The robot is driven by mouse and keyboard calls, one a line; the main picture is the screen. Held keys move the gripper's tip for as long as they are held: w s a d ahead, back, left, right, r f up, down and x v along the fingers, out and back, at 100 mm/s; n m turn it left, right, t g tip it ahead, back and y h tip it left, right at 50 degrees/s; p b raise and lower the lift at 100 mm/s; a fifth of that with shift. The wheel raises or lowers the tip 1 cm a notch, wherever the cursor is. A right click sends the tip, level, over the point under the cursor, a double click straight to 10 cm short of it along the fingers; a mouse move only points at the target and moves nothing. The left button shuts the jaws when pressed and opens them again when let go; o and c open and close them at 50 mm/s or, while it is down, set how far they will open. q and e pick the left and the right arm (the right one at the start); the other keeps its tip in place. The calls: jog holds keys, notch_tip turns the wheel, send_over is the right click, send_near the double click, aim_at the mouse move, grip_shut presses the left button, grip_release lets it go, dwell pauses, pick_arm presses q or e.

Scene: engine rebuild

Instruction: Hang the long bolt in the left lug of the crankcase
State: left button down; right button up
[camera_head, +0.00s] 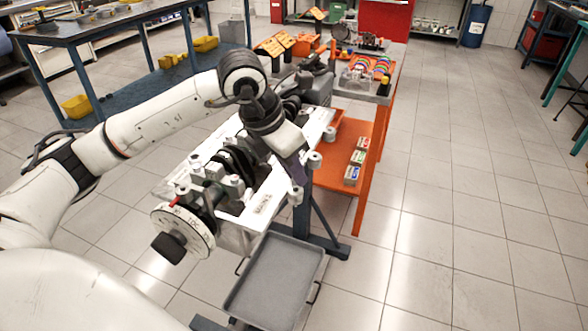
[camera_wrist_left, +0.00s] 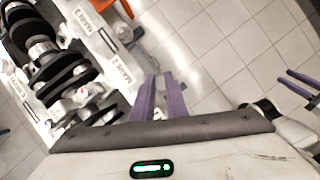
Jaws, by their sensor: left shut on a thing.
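The crankcase (camera_head: 260,203) lies on a stand in the head view, with a crankshaft (camera_head: 200,207) and a marked front wheel (camera_head: 182,232). Grey cylindrical parts (camera_head: 296,195) stand along its right side; I cannot tell which is the left lug. My left gripper (camera_head: 298,176) points down at the crankcase's right side. In the left wrist view its purple fingers (camera_wrist_left: 158,95) are close together beside the crankcase (camera_wrist_left: 105,55). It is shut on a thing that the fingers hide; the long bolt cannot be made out. My right gripper (camera_wrist_left: 292,82) shows there at the right edge, fingers apart.
A grey tray (camera_head: 275,300) sits low in front of the stand. An orange cart (camera_head: 367,165) with small boxes (camera_head: 352,174) stands behind to the right. A blue bench (camera_head: 90,30) is at the back left.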

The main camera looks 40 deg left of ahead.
pick_arm(q)
jog(key=shift+f+b, duration=0.65)
jog(key=shift+f, duration=0.15)
jog(key=c, duration=2)
grip_release()
jog(key=shift+r, duration=0.3)
jog(key=shift+r+p, duration=0.95)
jog(key=shift+r, duration=0.3)
jog(key=o, duration=0.6)
jog(key=shift+c, duration=0.2)
